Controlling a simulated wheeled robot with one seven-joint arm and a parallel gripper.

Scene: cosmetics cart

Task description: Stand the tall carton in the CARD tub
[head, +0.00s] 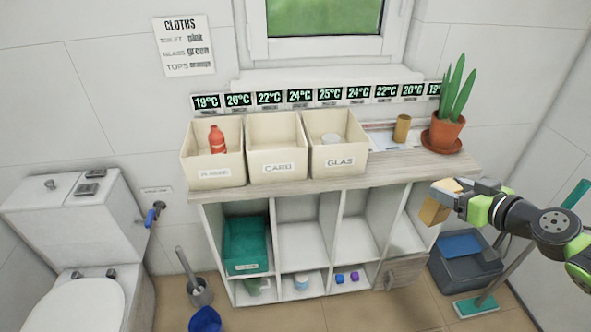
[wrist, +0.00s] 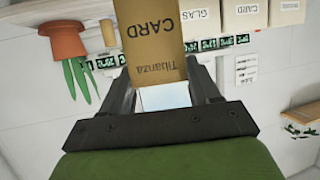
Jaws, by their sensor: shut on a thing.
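My gripper (head: 452,191) is shut on the tall tan carton (head: 435,208), holding it in the air to the right of the cabinet, below the plant pot's level in the picture. In the wrist view the carton (wrist: 153,30) sits between the fingers (wrist: 162,75), with "Tibanza" and "CARD" printed on it upside down. The cream CARD tub (head: 261,170) stands in the middle of three tubs on the cabinet top and looks empty. It also shows in the wrist view (wrist: 245,14). The carton is well apart from it.
The left tub (head: 213,175) holds a red bottle (head: 217,139). The GLAS tub (head: 340,163) holds a whitish thing. A tan cylinder (head: 402,128) and a potted plant (head: 443,133) stand on the cabinet top to the right. A window sill (head: 310,77) is behind.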

